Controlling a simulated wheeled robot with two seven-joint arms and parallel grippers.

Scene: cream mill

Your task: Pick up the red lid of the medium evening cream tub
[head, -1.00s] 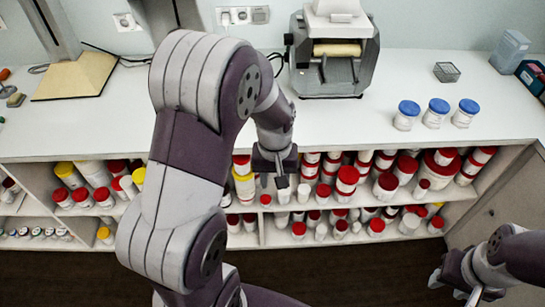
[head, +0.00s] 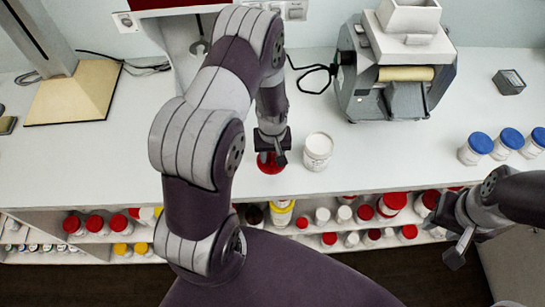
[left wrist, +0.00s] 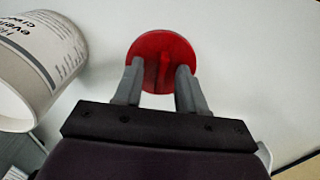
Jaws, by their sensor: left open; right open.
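The red lid (head: 270,163) lies on the white counter, and it also shows in the left wrist view (left wrist: 163,50). A white tub (head: 318,151) without a lid stands on the counter just right of it; its printed label, partly readable, shows in the left wrist view (left wrist: 45,50). My left gripper (head: 271,157) is over the lid. In the left wrist view its open fingers (left wrist: 158,84) reach either side of the lid's near part, with a raised red ridge between them; I cannot tell if they touch it. My right gripper (head: 460,242) is open and empty, in front of the shelves.
Three blue-lidded tubs (head: 510,140) stand at the counter's right. A grey machine (head: 395,70) stands behind the white tub. Shelves below the counter hold many red- and yellow-lidded tubs. The counter left of my left arm is mostly clear.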

